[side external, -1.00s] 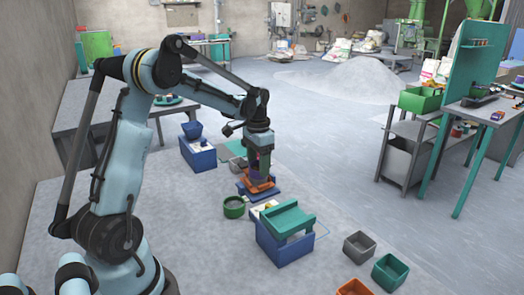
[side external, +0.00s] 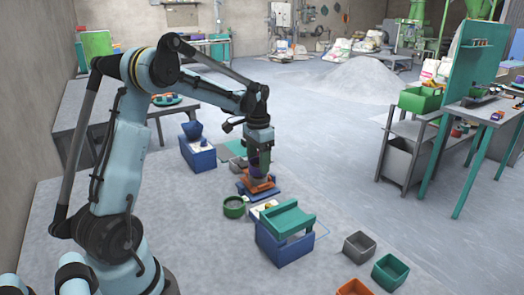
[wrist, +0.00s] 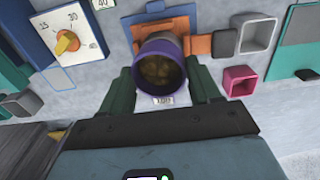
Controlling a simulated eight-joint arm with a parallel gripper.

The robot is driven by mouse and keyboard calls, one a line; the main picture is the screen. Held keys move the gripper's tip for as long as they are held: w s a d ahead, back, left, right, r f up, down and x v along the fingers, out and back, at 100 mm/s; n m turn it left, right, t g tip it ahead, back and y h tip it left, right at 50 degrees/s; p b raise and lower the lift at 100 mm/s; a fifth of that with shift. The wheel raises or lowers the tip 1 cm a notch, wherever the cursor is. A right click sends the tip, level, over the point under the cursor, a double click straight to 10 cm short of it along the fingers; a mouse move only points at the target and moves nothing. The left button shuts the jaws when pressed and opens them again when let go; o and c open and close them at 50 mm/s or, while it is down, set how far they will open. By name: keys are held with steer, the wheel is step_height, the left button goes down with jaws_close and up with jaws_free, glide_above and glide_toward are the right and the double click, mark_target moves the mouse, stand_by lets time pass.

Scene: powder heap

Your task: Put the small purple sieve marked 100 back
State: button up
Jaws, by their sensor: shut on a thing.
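The small purple sieve (wrist: 160,68) sits between the green fingers of my gripper (wrist: 162,90) in the wrist view. Its purple rim faces the camera, and brownish lumpy material shows inside. A small label reading 100 shows at its near side. My gripper is shut on the sieve. In the side view my gripper (side external: 258,168) is directly above or at the orange piece (side external: 262,187) on a blue base (side external: 243,188). The orange piece also shows behind the sieve in the wrist view (wrist: 176,27). I cannot tell whether the sieve touches it.
A green ring-shaped container (side external: 234,207) stands close by my gripper. A blue box with a green tray (side external: 287,219) is in front, and a blue unit (side external: 198,155) stands behind. Grey (side external: 359,245) and green (side external: 390,272) bins stand at front right. Open floor lies to the right.

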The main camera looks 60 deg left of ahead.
steer(key=shift+r, duration=0.2)
steer(key=shift+r, duration=2.8)
steer(key=s+a+f+n+h, duration=0.1)
steer(key=s+a+f+n, duration=0.1)
steer(key=s, duration=0.3)
steer(key=s+a+f+n, duration=0.1)
steer(key=s+f+n, duration=0.15)
steer(key=s, duration=0.35)
steer(key=shift+m, duration=0.25)
steer(key=shift+s+a+f, duration=0.1)
steer(key=shift+a+f, duration=0.05)
steer(key=shift+f, duration=3.35)
steer(key=shift+f, duration=0.5)
